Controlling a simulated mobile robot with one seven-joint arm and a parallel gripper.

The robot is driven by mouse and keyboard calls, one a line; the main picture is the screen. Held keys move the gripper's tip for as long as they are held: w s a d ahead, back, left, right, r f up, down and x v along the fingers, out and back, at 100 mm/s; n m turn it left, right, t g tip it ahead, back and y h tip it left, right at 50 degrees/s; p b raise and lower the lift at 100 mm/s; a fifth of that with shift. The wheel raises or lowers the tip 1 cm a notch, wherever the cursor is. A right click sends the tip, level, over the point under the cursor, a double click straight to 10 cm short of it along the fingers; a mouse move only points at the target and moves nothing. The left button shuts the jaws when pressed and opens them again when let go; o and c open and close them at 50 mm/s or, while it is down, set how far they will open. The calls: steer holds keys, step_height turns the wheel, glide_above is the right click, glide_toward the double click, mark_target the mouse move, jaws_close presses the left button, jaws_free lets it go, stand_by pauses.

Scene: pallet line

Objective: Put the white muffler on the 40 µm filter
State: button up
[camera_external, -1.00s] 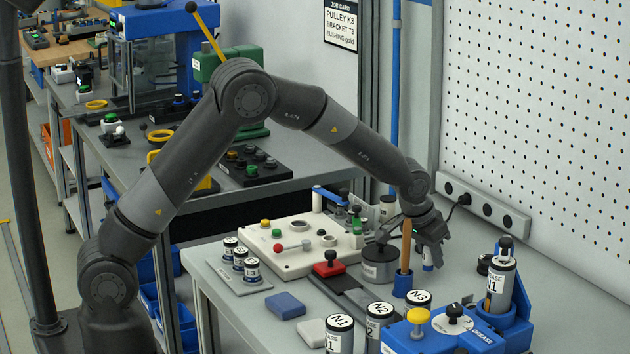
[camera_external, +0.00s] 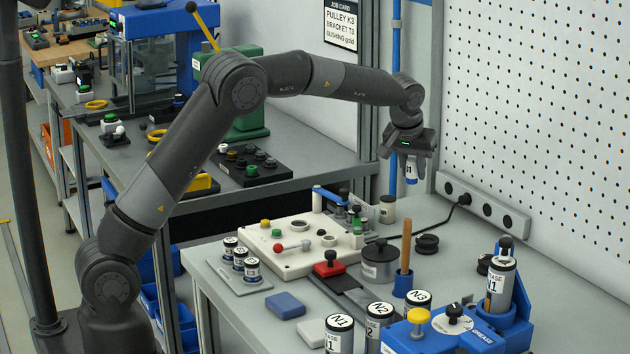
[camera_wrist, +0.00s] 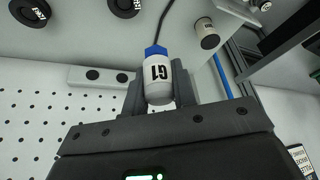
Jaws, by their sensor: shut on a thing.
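I cannot pick out a white muffler or a filter marked 40 µm for certain. A small pale cylinder with a dark label band (camera_wrist: 207,35) stands on the bench; it also shows in the external view (camera_external: 388,209). Its print is too small to read.
A black round part (camera_external: 427,243) lies below the gripper. A grey pot (camera_external: 380,262) and a wooden handle in a blue holder (camera_external: 404,255) stand nearby. The blue grease station (camera_external: 510,325) is at front right. A pegboard (camera_external: 540,120) and socket strip (camera_external: 483,208) bound the back.

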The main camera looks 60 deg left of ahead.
steer(key=a+n, duration=0.1)
steer(key=a, duration=0.4)
glide_above(389, 197)
step_height(389, 197, down, 6)
steer(key=shift+r, duration=0.25)
steer(key=shift+f, duration=2.05)
steer(key=o, duration=1)
steer(key=shift+f, duration=0.1)
